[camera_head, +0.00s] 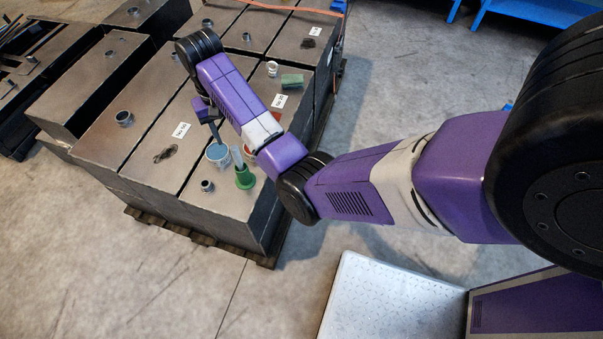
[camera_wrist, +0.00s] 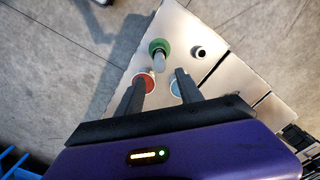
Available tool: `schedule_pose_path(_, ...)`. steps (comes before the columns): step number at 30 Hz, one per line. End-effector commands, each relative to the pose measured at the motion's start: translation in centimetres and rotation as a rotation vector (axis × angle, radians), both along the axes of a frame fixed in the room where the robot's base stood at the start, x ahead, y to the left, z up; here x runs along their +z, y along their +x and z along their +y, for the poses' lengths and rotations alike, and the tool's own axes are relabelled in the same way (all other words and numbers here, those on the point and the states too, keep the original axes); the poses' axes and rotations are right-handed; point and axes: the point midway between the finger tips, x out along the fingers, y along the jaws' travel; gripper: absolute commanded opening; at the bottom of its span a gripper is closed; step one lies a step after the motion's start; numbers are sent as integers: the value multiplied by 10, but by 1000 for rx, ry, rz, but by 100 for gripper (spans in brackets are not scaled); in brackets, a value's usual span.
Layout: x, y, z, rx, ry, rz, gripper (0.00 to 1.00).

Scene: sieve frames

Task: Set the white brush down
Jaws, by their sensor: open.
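My gripper (camera_wrist: 160,76) is open, its two dark fingers spread apart over the metal box tops. In the head view my gripper (camera_head: 215,132) points down just above a round blue-topped thing (camera_head: 218,153). In the wrist view a red disc (camera_wrist: 145,83) lies by the left finger and the blue disc (camera_wrist: 175,88) by the right finger. A green thing with a pale upright stem (camera_wrist: 158,48) stands just beyond the fingertips; it also shows in the head view (camera_head: 244,180). I cannot make out a white brush for certain, and nothing clearly sits between the fingers.
The metal boxes (camera_head: 150,190) stand packed on a wooden pallet (camera_head: 198,240). Short metal pipe stubs (camera_head: 207,186), a green block (camera_head: 292,81), a small pale round thing (camera_head: 272,69) and white labels sit on their tops. Bare concrete floor lies around.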

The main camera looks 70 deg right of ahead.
Motion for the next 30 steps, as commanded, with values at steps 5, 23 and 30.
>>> schedule_pose_path(5, -43, -15, 14, 45, -52, -56, 43)
schedule_pose_path(23, -135, -133, 108, 357, -315, -499, 43)
schedule_pose_path(30, -99, -196, 154, 479, -383, -713, 43)
